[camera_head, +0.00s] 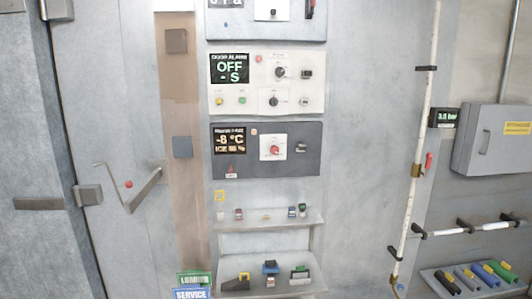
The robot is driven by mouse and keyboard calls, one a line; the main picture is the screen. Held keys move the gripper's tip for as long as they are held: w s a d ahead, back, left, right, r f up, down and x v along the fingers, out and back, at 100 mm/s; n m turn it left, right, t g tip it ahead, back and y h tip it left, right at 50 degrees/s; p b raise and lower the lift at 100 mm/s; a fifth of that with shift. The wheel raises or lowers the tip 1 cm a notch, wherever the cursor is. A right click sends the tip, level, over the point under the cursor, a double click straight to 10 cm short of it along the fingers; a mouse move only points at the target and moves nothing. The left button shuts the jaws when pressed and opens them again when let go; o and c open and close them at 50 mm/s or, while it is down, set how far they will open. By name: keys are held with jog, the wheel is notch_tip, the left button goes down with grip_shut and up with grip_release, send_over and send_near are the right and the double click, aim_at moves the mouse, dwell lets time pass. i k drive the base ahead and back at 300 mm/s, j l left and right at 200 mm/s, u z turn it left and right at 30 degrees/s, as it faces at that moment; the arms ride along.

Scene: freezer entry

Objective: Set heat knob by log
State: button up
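A dark grey panel (308,133) on the wall carries a small display (230,139) that reads -8 °C, with an ice line below that is hard to read. Right of the display, a white plate (265,144) bears a red knob (274,150); its exact setting is too small to read. This looks like the heat knob, but its label is not legible. I cannot make out a log sheet. My gripper is not in view, so nothing shows near the knob.
Above is a white door alarm panel (315,100) reading OFF, with black knobs. Small shelves (300,217) with clips stand below. A door with a bent handle (143,190) is at left. A white vertical pipe (424,110) and a grey box (485,140) are at right.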

aim_at(274, 150)
jog(key=u, duration=1.8)
jog(key=z, duration=0.25)
jog(key=i+l+z, duration=0.1)
jog(key=l+z, duration=0.2)
jog(key=i+l+z, duration=0.1)
jog(key=l+z, duration=0.25)
jog(key=l, duration=0.15)
jog(key=i+l+z, duration=0.3)
jog(key=k+l, duration=0.05)
jog(key=k, duration=0.05)
